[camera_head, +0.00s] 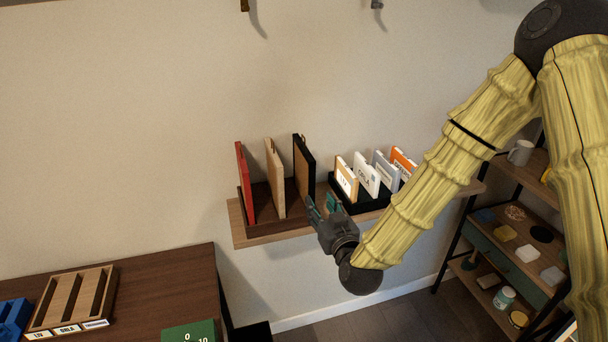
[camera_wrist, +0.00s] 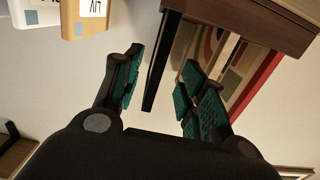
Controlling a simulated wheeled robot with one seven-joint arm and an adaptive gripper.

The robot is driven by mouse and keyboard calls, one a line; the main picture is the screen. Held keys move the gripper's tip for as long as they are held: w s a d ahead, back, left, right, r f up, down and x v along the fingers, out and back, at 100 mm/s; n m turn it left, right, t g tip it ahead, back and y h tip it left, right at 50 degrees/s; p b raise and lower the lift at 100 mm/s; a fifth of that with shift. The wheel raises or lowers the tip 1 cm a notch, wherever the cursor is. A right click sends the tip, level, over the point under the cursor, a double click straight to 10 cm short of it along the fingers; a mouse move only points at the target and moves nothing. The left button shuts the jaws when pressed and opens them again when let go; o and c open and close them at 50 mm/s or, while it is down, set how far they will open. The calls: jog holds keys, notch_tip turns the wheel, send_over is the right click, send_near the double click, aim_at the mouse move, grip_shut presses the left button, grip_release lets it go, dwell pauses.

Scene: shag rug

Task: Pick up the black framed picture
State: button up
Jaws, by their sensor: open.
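The black framed picture (camera_head: 305,165) stands upright, edge-on, in the right slot of a dark wooden holder (camera_head: 265,222) on the wall shelf. My gripper (camera_head: 323,206) is at the picture's lower front right in the head view, close to the holder. In the wrist view my open gripper (camera_wrist: 162,60) has the black frame's edge (camera_wrist: 153,75) between its two teal-padded fingers, with a gap visible on each side. Neither finger visibly grips it. How deep the frame reaches between the fingers is hard to tell.
A light wood frame (camera_head: 274,178) and a red frame (camera_head: 245,183) stand left of it. Labelled cards (camera_head: 366,177) stand in a black rack close on the right. A brown table (camera_head: 170,285) is lower left; a shelving unit (camera_head: 515,225) is at right.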

aim_at(313, 185)
jog(key=shift+w+a+r+t, duration=0.15)
jog(key=shift+w+r, duration=0.2)
jog(key=shift+r, duration=0.25)
jog(key=shift+w+a+r+t, duration=0.15)
jog(key=shift+w+r, duration=0.2)
jog(key=shift+r, duration=0.25)
jog(key=p+x, duration=0.1)
jog(key=x, duration=0.3)
jog(key=shift+w+f+p, duration=0.15)
jog(key=shift+w+p, duration=0.15)
jog(key=shift+p, duration=0.05)
jog(key=shift+w+a+p, duration=0.2)
jog(key=shift+w+p, duration=0.15)
jog(key=shift+w, duration=0.1)
jog(key=shift+p+x, duration=0.9)
jog(key=shift+x, duration=1.3)
jog(key=shift+a, duration=0.1)
grip_shut()
